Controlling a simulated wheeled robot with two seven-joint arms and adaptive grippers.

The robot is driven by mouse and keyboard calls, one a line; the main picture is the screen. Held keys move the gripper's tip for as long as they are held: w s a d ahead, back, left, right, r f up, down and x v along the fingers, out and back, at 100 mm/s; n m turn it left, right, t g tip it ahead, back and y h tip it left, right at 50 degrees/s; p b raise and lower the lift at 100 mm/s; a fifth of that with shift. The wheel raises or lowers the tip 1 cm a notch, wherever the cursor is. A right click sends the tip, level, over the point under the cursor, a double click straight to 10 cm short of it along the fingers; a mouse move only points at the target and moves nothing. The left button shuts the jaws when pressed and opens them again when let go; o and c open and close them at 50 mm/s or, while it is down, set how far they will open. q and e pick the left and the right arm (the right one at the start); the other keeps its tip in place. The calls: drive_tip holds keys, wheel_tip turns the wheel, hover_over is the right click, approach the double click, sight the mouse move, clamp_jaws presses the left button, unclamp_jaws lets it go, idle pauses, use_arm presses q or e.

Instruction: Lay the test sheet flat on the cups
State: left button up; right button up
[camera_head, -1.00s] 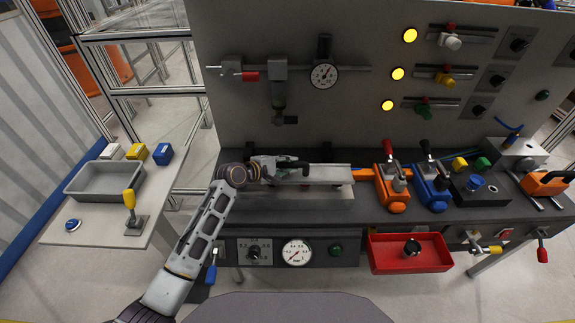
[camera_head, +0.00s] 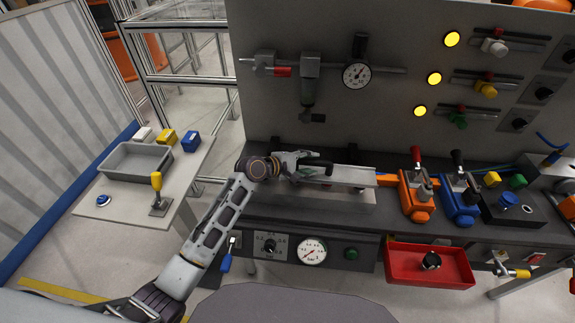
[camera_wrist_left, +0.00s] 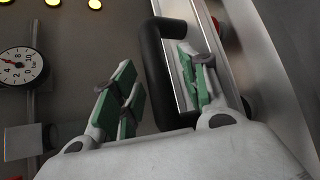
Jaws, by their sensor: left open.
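The test sheet (camera_head: 348,176) is a light grey flat plate with a black bar handle (camera_head: 319,166) near its left end. It sits over a pale base (camera_head: 335,200) on the dark bench. I cannot make out the cups; what lies under the sheet is mostly hidden. My left gripper (camera_head: 307,157) is at the handle. In the left wrist view its green-padded fingers (camera_wrist_left: 158,68) are apart, with the black handle (camera_wrist_left: 153,62) between them. I cannot tell whether a pad touches it. My right gripper is not in view.
Orange (camera_head: 416,198) and blue (camera_head: 459,200) clamp-like units stand right of the sheet. A red tray (camera_head: 412,268) hangs at the bench front. The upright panel (camera_head: 275,30) with a gauge (camera_head: 356,75) rises behind. A side table (camera_head: 95,205) with a grey bin (camera_head: 118,172) stands left.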

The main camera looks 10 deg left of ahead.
use_arm(q)
drive_tip(key=v, duration=1)
drive_tip(key=shift+s+a+b, duration=0.15)
drive_tip(key=shift+s+b, duration=0.05)
drive_tip(key=shift+b, duration=0.1)
idle(0.9)
